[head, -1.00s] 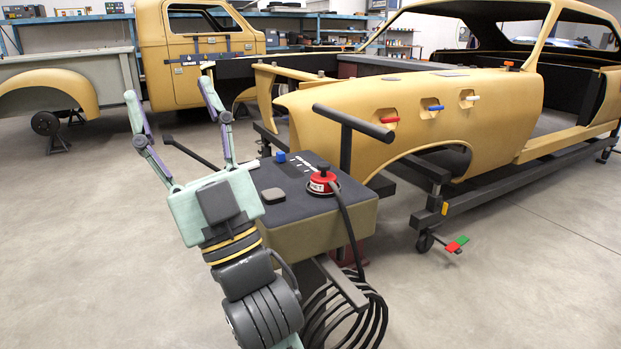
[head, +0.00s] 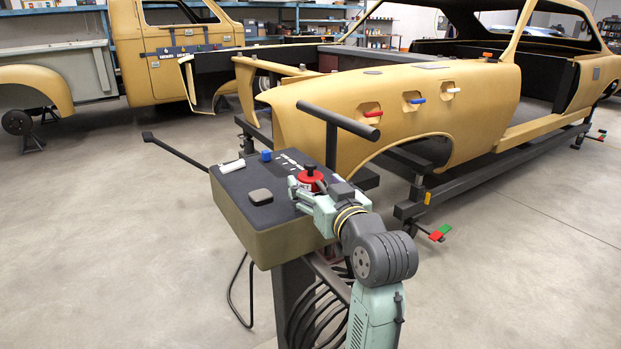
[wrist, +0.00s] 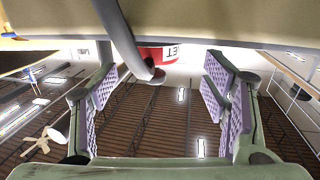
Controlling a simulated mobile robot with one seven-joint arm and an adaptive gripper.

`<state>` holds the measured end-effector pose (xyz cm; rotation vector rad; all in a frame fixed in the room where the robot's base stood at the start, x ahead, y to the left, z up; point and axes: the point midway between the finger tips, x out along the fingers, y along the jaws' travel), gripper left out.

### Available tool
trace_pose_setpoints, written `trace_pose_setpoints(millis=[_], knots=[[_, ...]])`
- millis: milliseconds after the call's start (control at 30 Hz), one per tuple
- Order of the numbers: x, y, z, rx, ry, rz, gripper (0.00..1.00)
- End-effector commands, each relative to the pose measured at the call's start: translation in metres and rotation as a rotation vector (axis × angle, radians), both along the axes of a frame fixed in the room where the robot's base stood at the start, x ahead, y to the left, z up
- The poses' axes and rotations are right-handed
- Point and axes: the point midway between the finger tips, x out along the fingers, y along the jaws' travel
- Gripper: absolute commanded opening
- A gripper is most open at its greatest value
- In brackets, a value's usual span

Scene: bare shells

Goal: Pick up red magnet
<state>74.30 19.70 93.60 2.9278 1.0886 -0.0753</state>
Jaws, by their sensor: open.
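The magnet lies beyond the fingertips; contact cannot be told.
A dark T-handle (head: 340,122) stands behind the magnet. The yellow car shell (head: 430,100) is at the back right.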

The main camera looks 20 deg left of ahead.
Motion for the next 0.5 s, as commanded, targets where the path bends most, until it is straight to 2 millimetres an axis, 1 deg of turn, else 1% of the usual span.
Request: trace_pose_setpoints(millis=[133,267,300,400,500], knots=[[0.011,0.007,0.003,-0.001,0.001,0.002,0.68],[0.030,0.017,0.007,-0.001,0.001,0.001,0.68],[0.034,0.021,0.005,-0.001,0.002,0.003,0.68],[0.042,0.028,0.004,0.000,0.001,0.002,0.68],[0.045,0.030,0.003,0.001,-0.001,0.000,0.68]])
